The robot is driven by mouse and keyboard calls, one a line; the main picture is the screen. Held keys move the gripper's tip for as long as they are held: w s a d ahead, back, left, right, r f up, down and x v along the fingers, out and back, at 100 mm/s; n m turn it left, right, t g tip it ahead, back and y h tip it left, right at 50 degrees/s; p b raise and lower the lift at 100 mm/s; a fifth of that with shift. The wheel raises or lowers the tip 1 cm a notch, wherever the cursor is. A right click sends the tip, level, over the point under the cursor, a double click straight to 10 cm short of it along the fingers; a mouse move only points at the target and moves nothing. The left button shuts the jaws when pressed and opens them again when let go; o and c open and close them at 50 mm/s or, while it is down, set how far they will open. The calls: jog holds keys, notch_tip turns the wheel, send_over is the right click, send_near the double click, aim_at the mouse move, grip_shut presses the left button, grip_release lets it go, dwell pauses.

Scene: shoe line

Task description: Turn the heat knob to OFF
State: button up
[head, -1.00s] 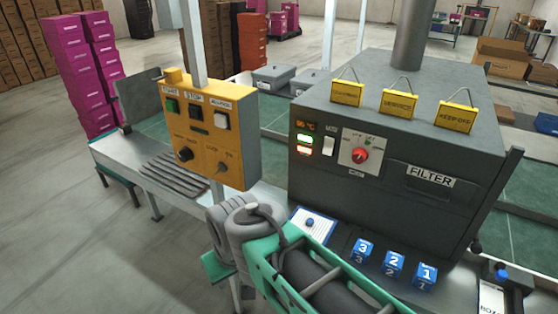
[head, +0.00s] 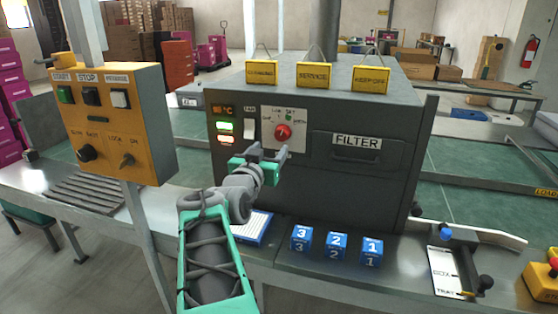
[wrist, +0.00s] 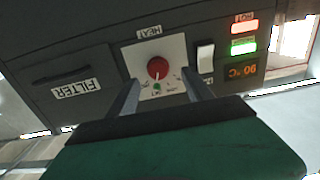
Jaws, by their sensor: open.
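The red heat knob (head: 283,132) sits on a white dial plate (head: 297,116) on the front of the dark grey heater box (head: 340,185). The dial has small labels, too small to read surely, and a green dot above the knob. In the wrist view, which is upside down, the knob (wrist: 157,68) is ahead, between the two finger lines, with its white mark toward the green dot. My gripper (head: 268,151) is open and empty, just below and in front of the knob. It also shows in the wrist view (wrist: 161,82), apart from the knob.
Left of the dial are a white FAN switch (head: 249,129) and lit indicators. A FILTER drawer (head: 356,150) is on the right. Yellow signs (head: 312,74) stand on top. Blue numbered blocks (head: 336,246) sit on the bench. An orange control panel (head: 120,120) stands left.

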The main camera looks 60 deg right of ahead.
aim_at(280, 137)
jog(key=d, duration=0.5)
jog(key=d+p, duration=0.1)
jog(key=d, duration=0.2)
jog(key=shift+w+r, duration=0.25)
jog(key=shift+w, duration=0.05)
grip_shut()
